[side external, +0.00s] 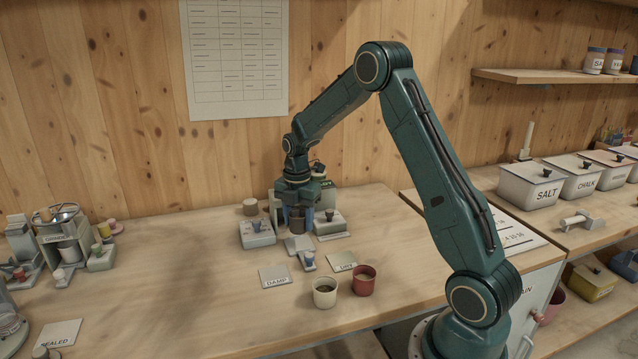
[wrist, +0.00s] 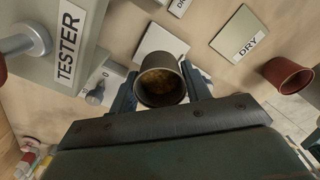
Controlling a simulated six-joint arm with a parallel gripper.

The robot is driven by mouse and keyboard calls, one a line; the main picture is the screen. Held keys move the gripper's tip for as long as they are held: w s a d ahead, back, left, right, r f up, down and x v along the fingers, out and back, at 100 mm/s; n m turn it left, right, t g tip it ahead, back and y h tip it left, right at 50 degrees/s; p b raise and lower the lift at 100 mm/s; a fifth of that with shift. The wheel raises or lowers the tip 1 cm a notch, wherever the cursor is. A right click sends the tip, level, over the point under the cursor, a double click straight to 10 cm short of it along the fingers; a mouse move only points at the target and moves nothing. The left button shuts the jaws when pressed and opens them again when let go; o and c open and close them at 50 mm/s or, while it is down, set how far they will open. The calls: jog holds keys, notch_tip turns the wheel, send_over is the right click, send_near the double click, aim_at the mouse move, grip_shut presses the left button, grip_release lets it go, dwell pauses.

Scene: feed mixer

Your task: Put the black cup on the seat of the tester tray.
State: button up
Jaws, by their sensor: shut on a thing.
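The black cup (wrist: 162,82) holds brown grainy stuff and sits between the two fingers of my gripper (wrist: 165,92), which is shut on it. I cannot tell the gap between cup and plate.
A cream cup (side external: 325,291) and a red cup (side external: 364,280) stand nearer the front, by the DAMP card (side external: 274,277) and DRY card (side external: 341,261).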

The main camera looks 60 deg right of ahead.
aim_at(299, 231)
jog(key=shift+f, duration=2.05)
jog(key=shift+f, duration=0.1)
jog(key=o, duration=1)
jog(key=shift+c, duration=0.2)
notch_tip(299, 231, up, 11)
jog(key=shift+f, duration=0.1)
jog(key=shift+r, duration=0.75)
